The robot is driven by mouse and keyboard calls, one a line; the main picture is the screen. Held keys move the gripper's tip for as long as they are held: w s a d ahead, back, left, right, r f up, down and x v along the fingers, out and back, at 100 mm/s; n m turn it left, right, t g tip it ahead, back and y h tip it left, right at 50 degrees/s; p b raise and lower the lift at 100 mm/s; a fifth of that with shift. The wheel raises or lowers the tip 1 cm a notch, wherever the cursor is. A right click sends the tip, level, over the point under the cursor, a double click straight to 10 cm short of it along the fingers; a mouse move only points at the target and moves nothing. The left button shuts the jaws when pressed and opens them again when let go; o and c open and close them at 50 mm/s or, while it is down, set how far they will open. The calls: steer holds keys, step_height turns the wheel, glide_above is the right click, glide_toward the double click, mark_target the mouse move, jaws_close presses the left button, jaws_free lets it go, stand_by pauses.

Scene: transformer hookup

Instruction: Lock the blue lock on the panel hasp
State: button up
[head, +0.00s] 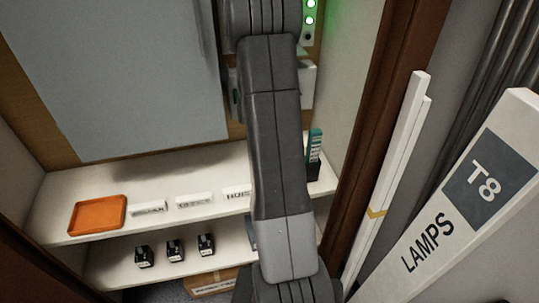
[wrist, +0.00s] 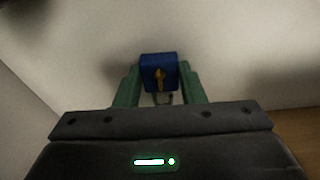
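In the wrist view my gripper (wrist: 158,88) has its two green fingers closed on the sides of a blue lock (wrist: 147,68). I cannot make out the panel hasp in either view. In the head view my arm crosses the middle, and the gripper and lock are not visible there.
A white shelf (head: 150,215) holds an orange tray (head: 98,214), small white labelled blocks (head: 195,200) and a teal-and-black item (head: 314,155). Several black items (head: 175,250) stand below. A grey board (head: 140,80) covers the back wall. A brown post (head: 375,130) and a lamps box (head: 450,215) bound the right.

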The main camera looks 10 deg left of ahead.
steer(key=c, duration=0.3)
steer(key=shift+r+p, duration=1.85)
steer(key=shift+r, duration=1.2)
steer(key=shift+c, duration=0.2)
